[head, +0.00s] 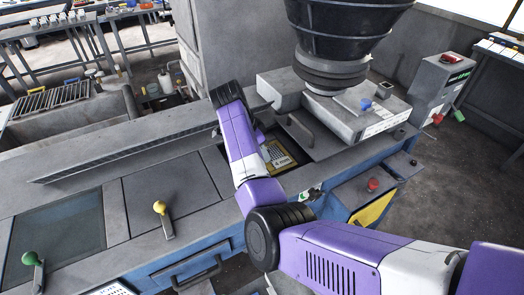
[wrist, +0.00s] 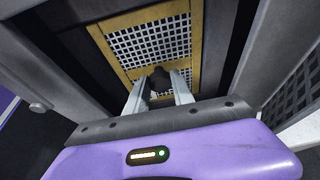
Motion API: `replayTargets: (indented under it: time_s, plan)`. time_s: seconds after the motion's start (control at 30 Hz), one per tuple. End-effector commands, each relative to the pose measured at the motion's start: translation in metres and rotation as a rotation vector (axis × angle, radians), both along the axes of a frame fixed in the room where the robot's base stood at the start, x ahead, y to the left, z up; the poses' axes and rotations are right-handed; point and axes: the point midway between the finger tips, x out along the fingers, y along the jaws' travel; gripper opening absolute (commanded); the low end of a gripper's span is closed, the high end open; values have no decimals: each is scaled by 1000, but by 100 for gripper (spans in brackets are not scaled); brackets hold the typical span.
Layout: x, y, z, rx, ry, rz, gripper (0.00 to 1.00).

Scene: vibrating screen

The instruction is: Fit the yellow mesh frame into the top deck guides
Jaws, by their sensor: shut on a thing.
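The yellow mesh frame (wrist: 112,58) shows in the wrist view, with light perforated panels and a yellow rim and crossbar. My gripper (wrist: 160,82) is shut on a dark grip at the middle of the frame. In the head view the yellow mesh frame (head: 279,155) lies in the dark opening of the machine's top, partly hidden by my purple arm. Grey rails flank the opening in the wrist view. I cannot tell whether the frame sits in the guides.
A grey cover with a handle (head: 301,130) stands right of the opening, beneath a black hopper (head: 333,40). A yellow-knobbed lever (head: 161,212) and a green-knobbed lever (head: 32,260) stand on the deck at left. Another perforated panel (wrist: 296,85) is at the right.

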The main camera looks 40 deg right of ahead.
Motion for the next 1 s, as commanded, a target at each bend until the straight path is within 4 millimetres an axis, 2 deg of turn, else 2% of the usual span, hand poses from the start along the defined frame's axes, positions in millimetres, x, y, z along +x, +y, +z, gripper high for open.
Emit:
replayTargets:
  time_s: [0.2, 0.23, 0.33, 0.37, 0.73, 1.0]
  plan:
    - [0, 0, -5, 0, -1, 0, 0]
    - [0, 0, -5, 0, -1, -1, 33]
    - [0, 0, -4, 0, -1, -1, 52]
    - [0, 0, -4, 0, -1, -1, 54]
    - [1, 2, 0, -1, -2, 0, 54]
    - [7, 17, 37, -1, -4, 2, 54]
